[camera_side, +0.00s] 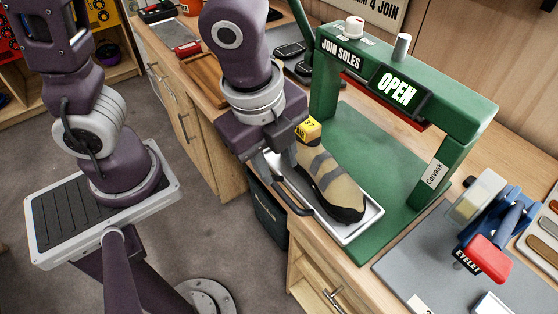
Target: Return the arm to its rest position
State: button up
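My gripper (270,160) points down at the left end of a metal tray (362,228). Its fingers are beside the tray's dark handle (294,198), close to the heel of a climbing shoe (328,178). I cannot tell whether the fingers touch the handle or how far apart they are. The shoe is tan with grey straps and a dark toe, and lies in the tray. A yellow tag (307,129) shows at its heel end.
A green press (455,118) marked "JOIN SOLES", its screen (398,90) reading "OPEN", arches over a green base (400,185) right of the tray. A blue-and-red eyelet tool (490,255) stands at lower right. A dark bin (268,215) is below the counter edge.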

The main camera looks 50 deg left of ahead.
jog(key=s+a+r+n+t, duration=0.3)
jog(key=s+a+r+n, duration=0.3)
jog(key=a+r+n, duration=0.5)
jog(key=a+n, duration=0.1)
jog(key=n, duration=0.5)
jog(key=shift+s+r+n, duration=0.15)
jog(key=shift+r+n, duration=0.2)
jog(key=shift+n, duration=0.05)
jog(key=shift+a, duration=0.1)
dwell(0.5)
